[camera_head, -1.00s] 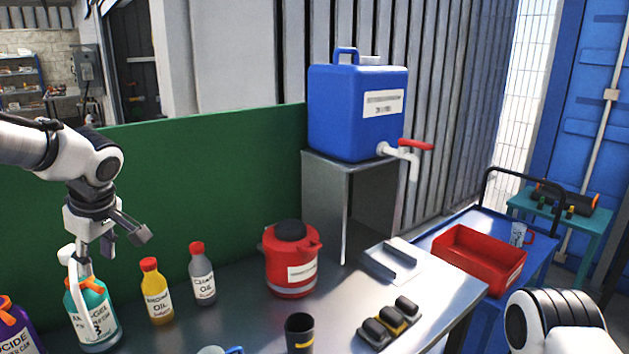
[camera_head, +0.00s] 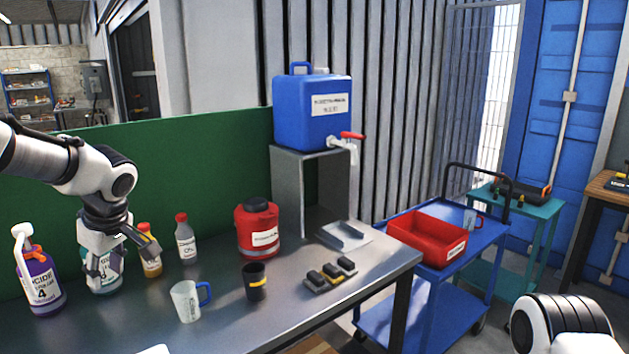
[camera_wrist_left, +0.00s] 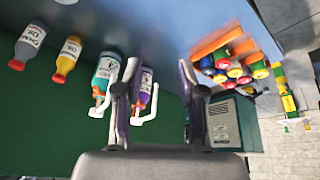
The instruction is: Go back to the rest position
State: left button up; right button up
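My left gripper (camera_head: 126,254) hangs over the left part of the metal table, in front of the teal-labelled spray bottle (camera_head: 104,284) in the head view. Its fingers are apart. In the left wrist view the gripper (camera_wrist_left: 157,105) is open, with no object held. A purple spray bottle (camera_wrist_left: 142,86) shows partly behind one finger there; it also stands left of the gripper in the head view (camera_head: 40,284). My right gripper is outside the picture; only a white part of my right arm shows at the lower right.
The metal table (camera_head: 225,325) holds a clear mug (camera_head: 186,302), a black cup (camera_head: 254,283), a red canister (camera_head: 257,230), yellow (camera_head: 150,264) and grey (camera_head: 186,242) oil bottles. A blue water container (camera_head: 312,115) stands on a metal stand. A blue cart (camera_head: 405,325) carries a red bin (camera_head: 405,227).

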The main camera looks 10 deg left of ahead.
pick_arm(q)
notch_tip(320, 180, down, 9)
jog(key=w+g, duration=0.1)
jog(key=g, duration=0.1)
jog(key=s+d+f+m+g+h, duration=0.1)
jog(key=s+d+f+g, duration=0.15)
jog(key=s+f, duration=0.5)
jog(key=s+d+f+m+g, duration=0.2)
jog(key=s+d+f, duration=0.15)
jog(key=f, duration=0.75)
jog(key=s+d+f+m+h, duration=0.1)
jog(key=s+d+f+m, duration=0.1)
jog(key=s+d+f, duration=0.35)
jog(key=s+d+f+m+h, duration=0.25)
jog(key=s+f, duration=0.35)
jog(key=s, duration=0.4)
jog(key=s+d+f+m+h, duration=0.1)
jog(key=s+d+f+m, duration=0.1)
jog(key=s+d+f, duration=0.45)
jog(key=w+a+r+m+t+y, duration=0.1)
jog(key=w+a+m+t, duration=0.2)
jog(key=w+m+t, duration=0.2)
jog(key=shift+a+r+m, duration=0.15)
jog(key=shift+a+m, duration=0.2)
jog(key=shift+a, duration=0.05)
jog(key=shift+s, duration=0.1)
